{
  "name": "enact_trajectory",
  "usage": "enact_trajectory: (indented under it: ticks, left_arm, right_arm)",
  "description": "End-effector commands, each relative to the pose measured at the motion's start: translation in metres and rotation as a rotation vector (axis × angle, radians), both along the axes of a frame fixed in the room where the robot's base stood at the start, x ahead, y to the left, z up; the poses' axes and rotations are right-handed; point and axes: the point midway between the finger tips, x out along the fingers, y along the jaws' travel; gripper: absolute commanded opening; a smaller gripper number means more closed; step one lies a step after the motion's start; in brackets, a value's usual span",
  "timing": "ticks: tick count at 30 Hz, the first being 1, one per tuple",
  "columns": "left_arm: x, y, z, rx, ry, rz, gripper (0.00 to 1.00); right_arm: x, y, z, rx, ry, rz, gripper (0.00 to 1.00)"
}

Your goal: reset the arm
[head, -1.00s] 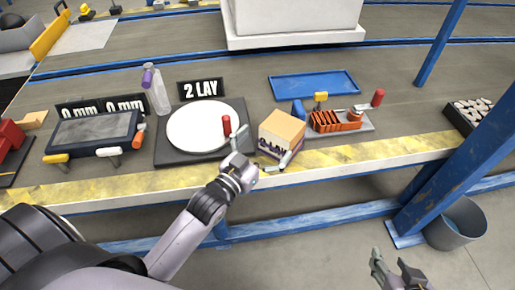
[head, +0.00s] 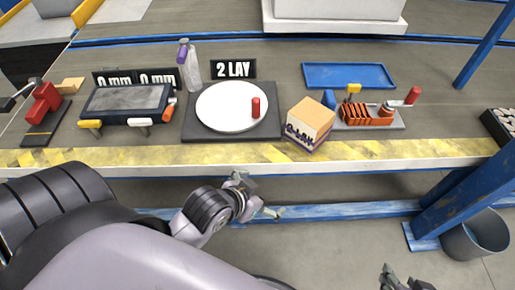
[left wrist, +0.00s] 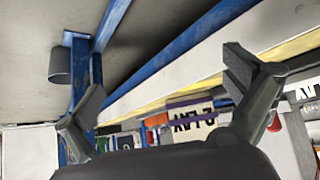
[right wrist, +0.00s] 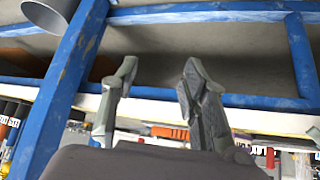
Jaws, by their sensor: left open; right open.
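My left gripper (head: 256,197) is open and empty, in front of and below the table's striped front edge in the head view. Its two spread fingers show in the left wrist view (left wrist: 168,92), with nothing between them. My right gripper (head: 406,282) is partly cut off at the bottom right of the head view. It is open and empty in the right wrist view (right wrist: 160,82), with blue frame bars beyond it. Both grippers are apart from the objects on the table.
The table edge (head: 370,150) carries a box (head: 311,116) close by. Behind are a white disc (head: 225,112) with a red cylinder (head: 256,107), a spray bottle (head: 190,70), a blue tray (head: 349,75) and an orange-ribbed fixture (head: 368,115). A blue post (head: 470,200) and grey bin (head: 475,235) stand right.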

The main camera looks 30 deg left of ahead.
Motion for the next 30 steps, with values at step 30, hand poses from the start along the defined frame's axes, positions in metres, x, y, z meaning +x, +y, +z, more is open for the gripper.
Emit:
enact_trajectory:
  ticks: [30]
  left_arm:
    - [-0.014,0.0,-0.059,0.033,0.197,-0.004,1.0]
  right_arm:
    - [0.006,0.001,-0.055,-0.018,0.111,0.002,0.41]
